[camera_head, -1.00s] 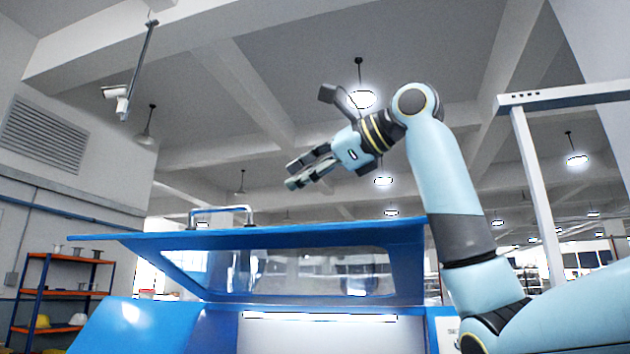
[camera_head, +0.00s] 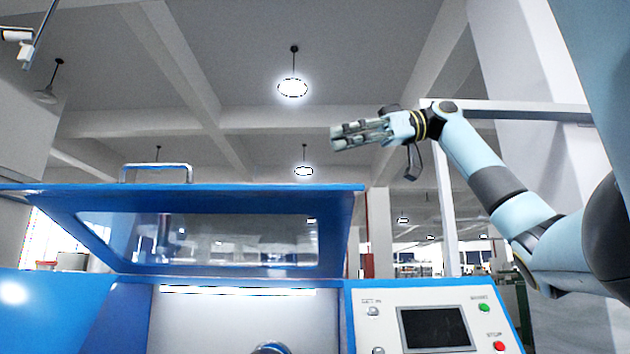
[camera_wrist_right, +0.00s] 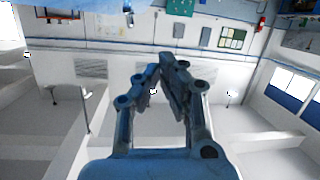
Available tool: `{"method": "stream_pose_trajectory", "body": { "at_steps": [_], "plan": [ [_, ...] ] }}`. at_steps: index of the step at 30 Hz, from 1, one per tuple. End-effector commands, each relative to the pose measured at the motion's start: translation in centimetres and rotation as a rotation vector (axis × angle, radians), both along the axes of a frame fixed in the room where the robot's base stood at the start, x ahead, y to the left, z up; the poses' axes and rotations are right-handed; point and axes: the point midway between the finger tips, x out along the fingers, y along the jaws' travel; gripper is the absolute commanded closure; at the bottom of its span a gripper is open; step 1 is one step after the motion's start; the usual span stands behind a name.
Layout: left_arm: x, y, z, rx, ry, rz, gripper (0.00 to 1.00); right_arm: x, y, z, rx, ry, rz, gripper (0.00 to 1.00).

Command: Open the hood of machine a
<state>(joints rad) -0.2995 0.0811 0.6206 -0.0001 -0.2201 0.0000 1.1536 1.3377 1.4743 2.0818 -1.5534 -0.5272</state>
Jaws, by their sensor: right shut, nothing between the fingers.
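The blue machine's hood (camera_head: 330,196) is raised in the head view, with a clear window (camera_head: 200,240) in its panel. A metal bar handle (camera_head: 155,168) stands at the hood's front edge. The lit interior shows below the hood. My right gripper (camera_head: 336,138) is in the air above the hood's right end, to the right of the handle and apart from both. Its fingers are together and empty. In the right wrist view the closed fingertips (camera_wrist_right: 165,62) point toward the far wall, with nothing between them. My left gripper is in neither view.
A control panel (camera_head: 435,325) with a dark screen, a green button (camera_head: 482,308) and a red button (camera_head: 499,346) is on the machine's right side. A pale post (camera_head: 447,215) stands behind my right arm.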

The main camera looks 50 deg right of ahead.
Motion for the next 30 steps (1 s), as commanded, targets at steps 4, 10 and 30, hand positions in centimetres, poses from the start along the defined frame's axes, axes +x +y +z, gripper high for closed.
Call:
{"method": "stream_pose_trajectory", "body": {
  "at_steps": [4,10,30],
  "plan": [
    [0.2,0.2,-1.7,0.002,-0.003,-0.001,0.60,-4.5,-4.1,0.8,0.002,-0.017,-0.095,1.00],
    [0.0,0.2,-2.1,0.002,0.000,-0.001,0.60,-5.3,-4.8,0.8,-0.018,-0.015,-0.142,1.00],
    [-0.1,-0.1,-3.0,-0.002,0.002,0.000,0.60,2.6,0.3,-4.4,-0.016,-0.012,-0.144,1.00]
  ]
}}
